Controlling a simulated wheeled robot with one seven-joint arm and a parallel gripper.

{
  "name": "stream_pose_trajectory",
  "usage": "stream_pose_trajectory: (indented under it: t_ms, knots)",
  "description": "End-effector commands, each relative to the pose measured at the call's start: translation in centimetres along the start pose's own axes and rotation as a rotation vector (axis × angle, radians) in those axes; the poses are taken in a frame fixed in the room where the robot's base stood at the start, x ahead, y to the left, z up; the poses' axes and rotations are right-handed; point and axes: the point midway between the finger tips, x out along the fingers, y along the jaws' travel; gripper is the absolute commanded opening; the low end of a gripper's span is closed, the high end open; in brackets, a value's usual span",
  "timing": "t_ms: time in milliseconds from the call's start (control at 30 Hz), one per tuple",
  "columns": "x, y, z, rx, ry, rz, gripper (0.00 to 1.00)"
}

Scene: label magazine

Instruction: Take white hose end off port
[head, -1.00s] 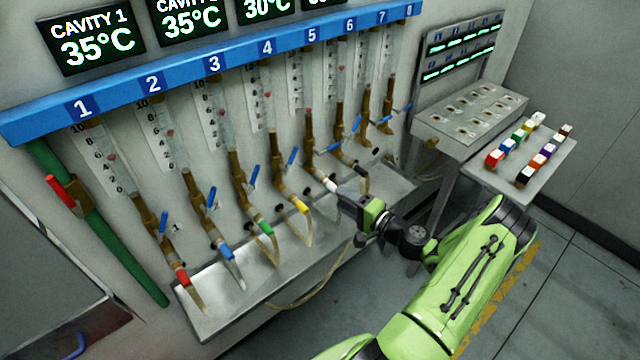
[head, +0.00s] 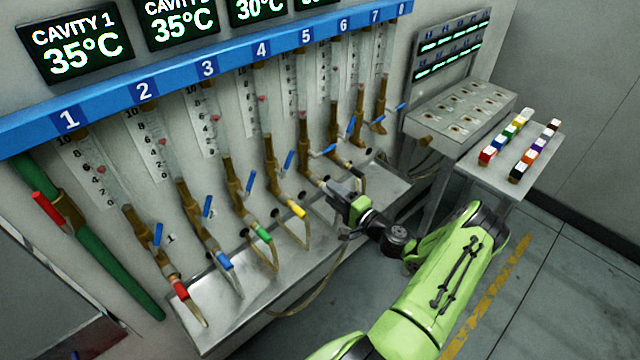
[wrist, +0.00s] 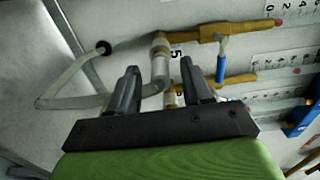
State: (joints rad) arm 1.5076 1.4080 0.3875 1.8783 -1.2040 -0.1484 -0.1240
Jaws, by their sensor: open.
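The white hose end (wrist: 160,45) sits on the brass fitting of port 5 (wrist: 195,34) in the wrist view. Its pale hose (wrist: 85,101) bends away to the left towards a dark hole in the panel. My gripper (wrist: 160,68) is open, with one finger on each side of the hose end and its hose. I cannot tell whether either finger touches them. In the head view my gripper (head: 338,191) is at the lower end of the port 5 fitting (head: 305,155) and mostly hides the white end.
Neighbouring hoses with yellow (head: 297,209), green (head: 263,235), blue (head: 225,261) and red (head: 180,290) ends hang to the left, above a metal trough (head: 215,325). Blue valve levers (head: 289,161) stick out close by. Coloured blocks (head: 520,150) stand on a shelf at right.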

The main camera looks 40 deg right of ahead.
Motion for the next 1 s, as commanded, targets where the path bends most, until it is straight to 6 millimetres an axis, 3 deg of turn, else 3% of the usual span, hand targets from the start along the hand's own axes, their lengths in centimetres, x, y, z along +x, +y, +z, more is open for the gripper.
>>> stream_pose_trajectory:
  t_ms: [200, 400, 1000]
  knots:
    - [3.4, 0.1, 0.1, -0.002, -0.002, -0.001, 0.50]
    - [5.5, 0.1, 0.0, -0.002, 0.000, 0.000, 0.50]
    - [6.3, -0.3, 0.1, -0.001, -0.002, -0.007, 0.50]
